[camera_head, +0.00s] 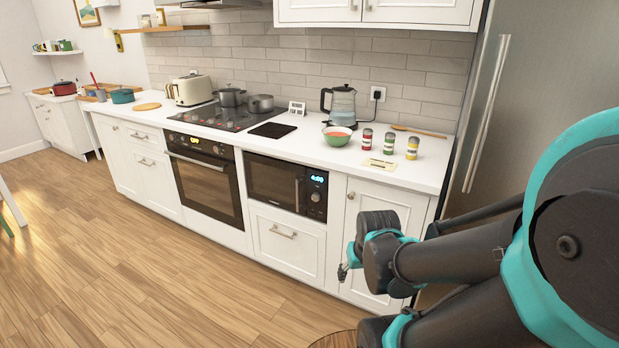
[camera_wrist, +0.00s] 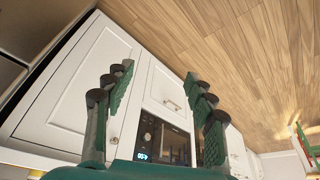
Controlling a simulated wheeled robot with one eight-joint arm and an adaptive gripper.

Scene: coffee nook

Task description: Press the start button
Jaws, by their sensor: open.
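The black built-in microwave (camera_head: 275,181) sits under the counter, right of the oven, with its door shut. Its control panel (camera_head: 316,195) is on its right side, with a lit blue display and a round dark control below. The start button is too small to tell apart. In the wrist view the panel (camera_wrist: 146,138) shows between my fingers, low in the picture. My gripper (camera_wrist: 158,72) is open, with its two green fingers apart and nothing between them. In the head view my gripper (camera_head: 343,271) is partly hidden by my arm, in front of the lower cabinets.
The oven (camera_head: 204,187) is left of the microwave, and a white drawer (camera_head: 286,240) is below it. The fridge (camera_head: 490,110) stands at the right. The counter holds a kettle (camera_head: 339,104), a green bowl (camera_head: 336,136) and several jars. Open wood floor (camera_head: 150,270) lies in front.

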